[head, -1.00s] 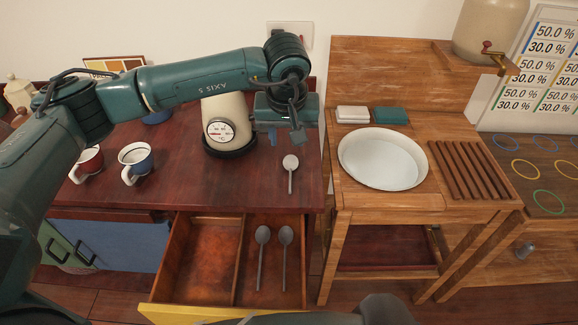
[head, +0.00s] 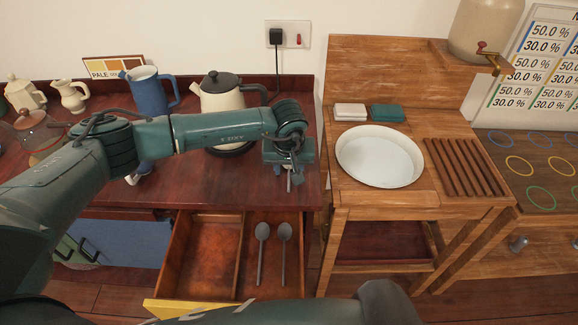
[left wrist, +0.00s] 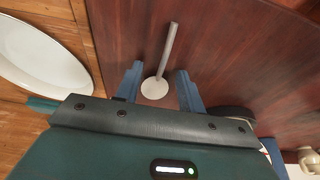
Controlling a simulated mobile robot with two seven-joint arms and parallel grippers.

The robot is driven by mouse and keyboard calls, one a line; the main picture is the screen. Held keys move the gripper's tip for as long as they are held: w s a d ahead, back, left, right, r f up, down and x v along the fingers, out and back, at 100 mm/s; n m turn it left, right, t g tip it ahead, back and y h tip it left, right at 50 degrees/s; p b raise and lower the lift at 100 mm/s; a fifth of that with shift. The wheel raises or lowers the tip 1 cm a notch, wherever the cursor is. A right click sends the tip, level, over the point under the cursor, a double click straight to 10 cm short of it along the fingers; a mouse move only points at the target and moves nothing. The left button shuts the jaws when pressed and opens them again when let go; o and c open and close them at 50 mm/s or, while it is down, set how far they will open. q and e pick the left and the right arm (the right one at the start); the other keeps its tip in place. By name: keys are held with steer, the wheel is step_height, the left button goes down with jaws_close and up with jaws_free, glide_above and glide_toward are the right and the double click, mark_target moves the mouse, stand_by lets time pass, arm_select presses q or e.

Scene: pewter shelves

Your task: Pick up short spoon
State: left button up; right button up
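The short spoon (left wrist: 167,50) lies on the dark red counter, grey with a round bowl and a straight handle. In the left wrist view its bowl is between the two blue fingers of my left gripper (left wrist: 160,72), with a gap on each side. The fingers are apart and hold nothing. In the head view my left gripper (head: 290,175) is low over the counter's front right part and hides most of this spoon. Two longer grey spoons (head: 262,240) (head: 285,240) lie in the open drawer. My right gripper is not seen.
The open drawer (head: 203,250) juts out below the counter. A cream kettle (head: 222,95) and a blue jug (head: 150,92) stand behind my left arm. To the right a wooden stand holds a white basin (head: 380,157). The counter around the spoon is mostly clear.

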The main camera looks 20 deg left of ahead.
arm_select(q)
steer(key=shift+c, duration=0.2)
jaws_close()
stand_by(0.3)
